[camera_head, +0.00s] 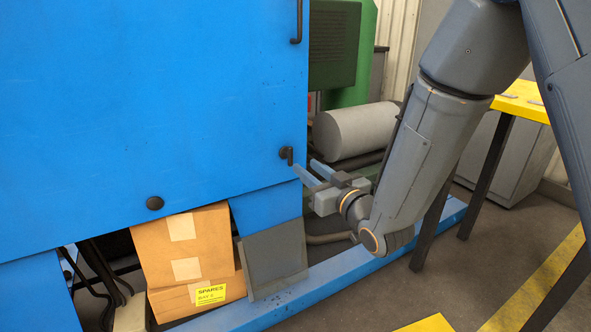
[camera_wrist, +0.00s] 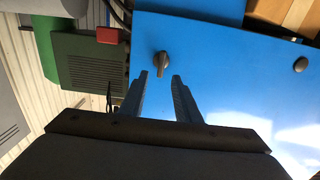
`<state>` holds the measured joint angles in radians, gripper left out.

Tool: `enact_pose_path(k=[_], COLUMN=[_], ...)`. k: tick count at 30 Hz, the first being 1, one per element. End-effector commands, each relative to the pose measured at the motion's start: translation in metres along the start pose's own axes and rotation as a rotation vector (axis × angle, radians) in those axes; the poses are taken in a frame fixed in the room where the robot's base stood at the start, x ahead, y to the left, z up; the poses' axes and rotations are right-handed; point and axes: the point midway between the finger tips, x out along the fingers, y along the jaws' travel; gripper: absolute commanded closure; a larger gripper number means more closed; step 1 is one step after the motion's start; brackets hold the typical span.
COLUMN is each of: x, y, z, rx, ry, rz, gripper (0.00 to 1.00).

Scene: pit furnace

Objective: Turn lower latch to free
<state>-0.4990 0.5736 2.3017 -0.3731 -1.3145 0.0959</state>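The lower latch (camera_head: 287,155) is a small dark knob with a short handle near the lower right corner of the blue panel (camera_head: 150,95). In the head view its handle hangs roughly upright. The latch (camera_wrist: 161,64) also shows in the wrist view, ahead of the fingertips and between their lines. My gripper (camera_head: 308,170) is just right of the latch and slightly below it, pointing at it. In the wrist view my gripper (camera_wrist: 160,75) has its two fingers apart with nothing between them. The fingers look clear of the latch, though the exact gap is hard to judge.
A dark handle (camera_head: 296,22) is higher on the panel's right edge. A round black knob (camera_head: 155,203) sits at the panel's lower edge. Cardboard boxes (camera_head: 185,245) and a grey plate (camera_head: 273,260) stand below. A grey cylinder (camera_head: 353,131) lies behind my gripper. A yellow-topped table (camera_head: 520,101) stands at right.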

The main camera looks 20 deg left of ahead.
Motion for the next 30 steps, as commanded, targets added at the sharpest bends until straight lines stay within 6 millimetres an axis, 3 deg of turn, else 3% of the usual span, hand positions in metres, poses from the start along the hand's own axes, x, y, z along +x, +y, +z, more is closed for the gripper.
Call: enact_pose_path(k=[18,29,30], x=[0.073,0.079,0.079], y=[-0.002,-0.002,-0.002], z=[0.001,-0.001,-0.001], rx=[0.000,0.000,0.000], ry=[0.008,0.008,0.008], rz=[-0.005,-0.004,-0.005], gripper=[0.70,0.70,0.75])
